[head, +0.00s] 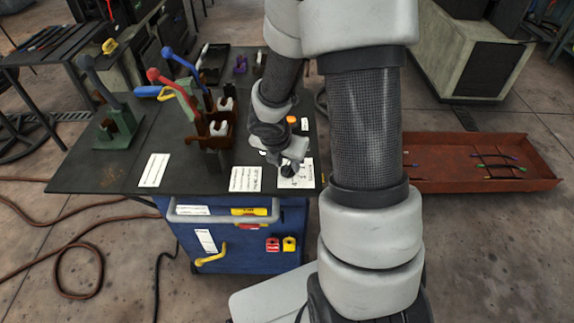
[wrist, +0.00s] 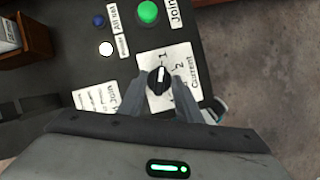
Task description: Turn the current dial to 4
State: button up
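The current dial is a round black knob (wrist: 158,81) with a white pointer mark, on a white card (wrist: 183,62) marked "Current" in the wrist view. The mark points roughly up in that view, toward the side where a 1 is printed; a 2 is beside it. Other numbers are hidden by my fingers or unreadable. The knob also shows in the head view (head: 288,171), at the bench's front right. My gripper (wrist: 159,86) is over the card, its fingers apart on either side of the knob. Whether they touch it is not clear.
A green button (wrist: 147,13) and a white button (wrist: 106,49) are close to the dial. On the bench (head: 110,178) stand a red-handled lever (head: 172,84), a blue-handled lever (head: 180,60) and a green-based lever (head: 117,124). A red tray (head: 450,178) lies on the floor at right.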

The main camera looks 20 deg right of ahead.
jog(key=shift+c, duration=0.4)
grip_shut()
